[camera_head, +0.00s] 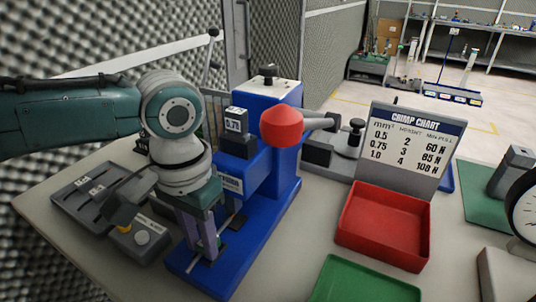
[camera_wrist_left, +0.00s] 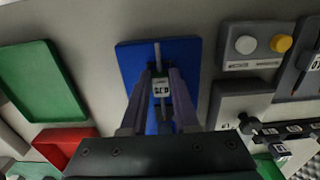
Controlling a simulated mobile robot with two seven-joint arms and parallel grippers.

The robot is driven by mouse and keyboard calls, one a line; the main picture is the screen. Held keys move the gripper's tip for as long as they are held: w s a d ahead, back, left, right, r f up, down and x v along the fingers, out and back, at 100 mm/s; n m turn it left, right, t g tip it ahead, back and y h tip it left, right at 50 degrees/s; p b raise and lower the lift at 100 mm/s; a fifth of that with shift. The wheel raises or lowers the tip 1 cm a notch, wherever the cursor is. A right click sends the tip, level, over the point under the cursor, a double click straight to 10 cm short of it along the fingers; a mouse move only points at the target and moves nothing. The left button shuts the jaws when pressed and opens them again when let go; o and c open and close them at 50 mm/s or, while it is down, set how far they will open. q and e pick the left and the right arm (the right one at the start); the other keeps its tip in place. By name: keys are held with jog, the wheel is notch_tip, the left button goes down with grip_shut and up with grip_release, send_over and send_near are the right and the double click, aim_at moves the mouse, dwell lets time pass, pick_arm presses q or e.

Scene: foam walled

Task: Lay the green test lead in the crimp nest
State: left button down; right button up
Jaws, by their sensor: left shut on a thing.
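My left gripper (camera_head: 202,252) points down over the front of the blue crimp press base (camera_head: 228,272). Its fingers (camera_wrist_left: 160,78) are shut on a small piece with green edges and a white label, which I take to be the green test lead (camera_wrist_left: 161,88). A pale thin rod extends from it over the blue plate in the left wrist view. In the head view the fingers hide most of the lead. The crimp nest is largely hidden by the fingers, so I cannot tell whether the lead touches it. My right gripper is not in view.
The press has a red ball (camera_head: 281,125) on its lever, close right of my wrist. A red tray (camera_head: 384,236), a green tray (camera_head: 365,284) and the crimp chart (camera_head: 410,145) stand right. A button box (camera_head: 141,240) and a grey tray (camera_head: 82,197) are left.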

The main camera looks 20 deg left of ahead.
pick_arm(q)
jog(key=shift+f, duration=0.4)
jog(key=c, duration=0.6)
grip_release()
notch_tip(320, 180, up, 10)
jog(key=shift+p, duration=0.75)
